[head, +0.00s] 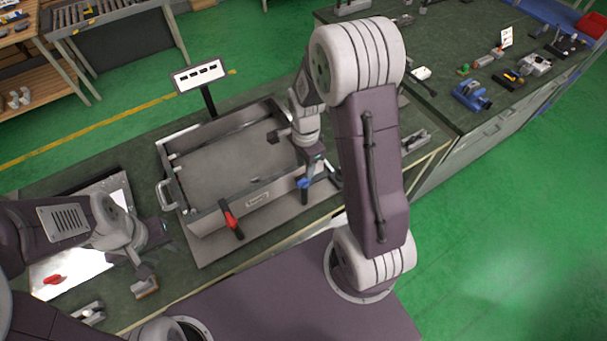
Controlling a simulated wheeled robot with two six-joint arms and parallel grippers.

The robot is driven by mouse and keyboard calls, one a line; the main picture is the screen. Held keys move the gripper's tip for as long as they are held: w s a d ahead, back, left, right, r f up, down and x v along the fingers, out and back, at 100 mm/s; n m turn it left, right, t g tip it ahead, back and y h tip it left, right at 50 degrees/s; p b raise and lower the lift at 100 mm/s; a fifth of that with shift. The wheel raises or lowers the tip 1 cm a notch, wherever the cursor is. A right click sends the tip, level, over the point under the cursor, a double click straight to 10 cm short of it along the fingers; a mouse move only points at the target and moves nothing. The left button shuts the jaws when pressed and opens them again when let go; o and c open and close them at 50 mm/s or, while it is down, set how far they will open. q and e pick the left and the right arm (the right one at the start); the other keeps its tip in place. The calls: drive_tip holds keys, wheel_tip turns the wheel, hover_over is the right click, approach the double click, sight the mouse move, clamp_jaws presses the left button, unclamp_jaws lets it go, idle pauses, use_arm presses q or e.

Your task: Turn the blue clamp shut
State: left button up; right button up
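The blue clamp (304,182) is at the front right of a grey metal tray (190,222). Only its small blue part shows clearly, and my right arm and gripper partly cover the area around it. My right gripper (298,152) hangs over the tray's right end, just above and behind the blue clamp. Its fingers look spread apart with nothing between them. I cannot tell whether it touches the clamp. My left gripper (158,256) is left of the tray, low over the bench, with its fingers apart and empty.
A red-handled clamp (232,219) is on the tray's front edge. A small sign (198,75) stands behind the tray. A white panel with a red item (53,279) lies at left. Tools, including a blue one (471,95), lie on the right bench. Green floor is clear at right.

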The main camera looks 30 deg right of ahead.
sight(304, 179)
drive_tip(key=f, duration=0.4)
drive_tip(key=f+p, duration=0.1)
drive_tip(key=f, duration=0.1)
drive_tip(key=shift+w+f, duration=0.2)
drive_tip(key=shift+w, duration=0.15)
drive_tip(key=shift+s+f, duration=0.2)
drive_tip(key=shift+f, duration=0.1)
drive_tip(key=shift+w, duration=0.1)
clamp_jaws()
drive_tip(key=shift+w, duration=0.1)
idle(0.5)
